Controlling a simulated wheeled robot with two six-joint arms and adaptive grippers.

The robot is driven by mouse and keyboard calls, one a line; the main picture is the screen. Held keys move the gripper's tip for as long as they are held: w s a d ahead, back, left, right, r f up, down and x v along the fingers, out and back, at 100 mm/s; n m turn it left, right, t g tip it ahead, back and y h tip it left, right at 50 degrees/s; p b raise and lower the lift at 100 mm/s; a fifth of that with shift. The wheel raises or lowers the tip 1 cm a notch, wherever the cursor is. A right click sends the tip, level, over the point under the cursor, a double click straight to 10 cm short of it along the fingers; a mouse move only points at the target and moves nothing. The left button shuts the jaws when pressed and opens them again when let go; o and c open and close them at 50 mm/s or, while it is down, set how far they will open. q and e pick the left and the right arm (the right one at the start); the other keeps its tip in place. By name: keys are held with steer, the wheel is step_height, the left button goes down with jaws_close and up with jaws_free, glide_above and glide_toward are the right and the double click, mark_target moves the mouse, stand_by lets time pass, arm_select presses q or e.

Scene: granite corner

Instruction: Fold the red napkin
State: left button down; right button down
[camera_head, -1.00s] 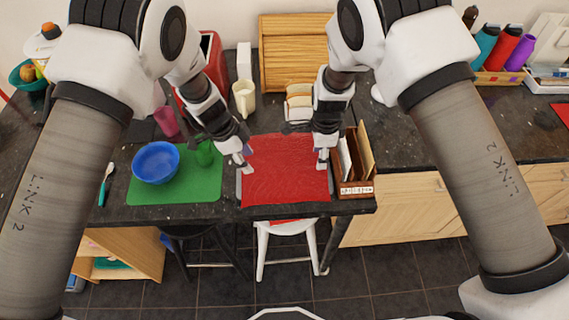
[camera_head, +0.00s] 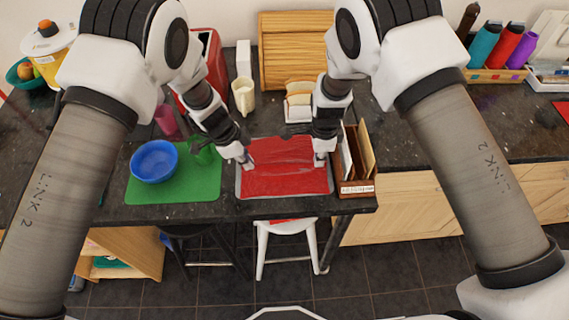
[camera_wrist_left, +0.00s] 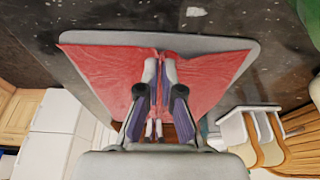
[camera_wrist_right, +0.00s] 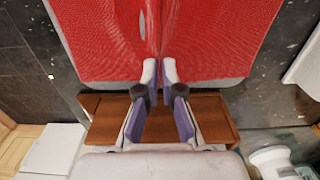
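The red napkin (camera_head: 285,180) lies on a grey placemat (camera_head: 238,195) near the table's front edge, with creases running across it from side to side. My left gripper (camera_head: 249,163) is at its left edge. In the left wrist view its fingers (camera_wrist_left: 159,68) are close together with bunched red cloth pinched between the tips. My right gripper (camera_head: 321,159) is at the napkin's right edge. In the right wrist view its fingers (camera_wrist_right: 159,68) are nearly together on a raised ridge of the cloth.
A wooden letter holder (camera_head: 357,187) stands close right of my right gripper. A bread rack (camera_head: 298,100) is behind the napkin.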

arm_select(q)
steer(key=shift+s+f, duration=0.1)
steer(key=shift+s, duration=0.05)
